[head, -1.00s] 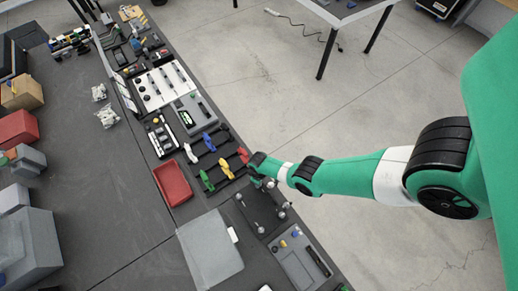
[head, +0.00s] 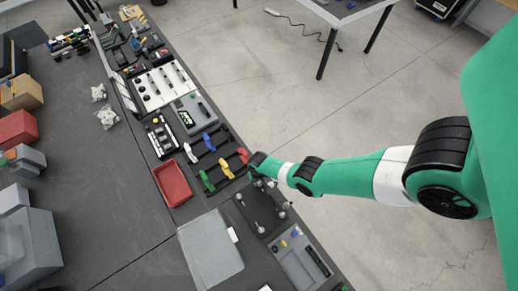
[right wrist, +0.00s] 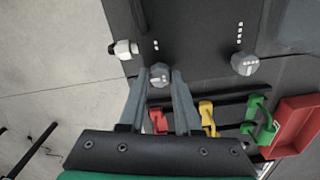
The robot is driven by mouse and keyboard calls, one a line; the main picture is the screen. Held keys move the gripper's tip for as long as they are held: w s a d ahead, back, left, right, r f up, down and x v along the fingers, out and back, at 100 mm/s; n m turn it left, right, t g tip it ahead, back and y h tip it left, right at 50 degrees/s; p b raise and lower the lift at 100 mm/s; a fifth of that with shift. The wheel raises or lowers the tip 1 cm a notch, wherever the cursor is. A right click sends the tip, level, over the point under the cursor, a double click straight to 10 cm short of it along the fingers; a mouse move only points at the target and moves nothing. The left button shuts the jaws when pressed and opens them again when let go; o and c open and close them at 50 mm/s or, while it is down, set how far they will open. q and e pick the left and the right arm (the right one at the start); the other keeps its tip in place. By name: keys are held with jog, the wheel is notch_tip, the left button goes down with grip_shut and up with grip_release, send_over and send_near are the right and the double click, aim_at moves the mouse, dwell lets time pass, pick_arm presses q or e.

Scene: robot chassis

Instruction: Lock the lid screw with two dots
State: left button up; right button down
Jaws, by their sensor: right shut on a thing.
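A dark lid plate (head: 258,211) lies on the bench in the head view, with several light grey screws near its corners. In the right wrist view, the lid (right wrist: 195,30) carries a round grey screw (right wrist: 160,76) with a pale bar mark, below two white dots (right wrist: 156,45). My right gripper (right wrist: 160,73) is shut on this screw, with one finger on each side. Another grey screw (right wrist: 244,64) stands to the right, below a column of several dots (right wrist: 240,32). My left gripper is not in view.
Coloured handles, red (right wrist: 158,121), yellow (right wrist: 208,116) and green (right wrist: 262,122), lie near my right gripper. A red tray (head: 172,183) and a grey panel (head: 210,248) lie beside the lid. Open floor (head: 260,90) borders the bench.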

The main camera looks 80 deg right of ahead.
dwell(0.4)
jog(key=c, duration=0.6)
grip_release()
jog(key=shift+r, duration=0.1)
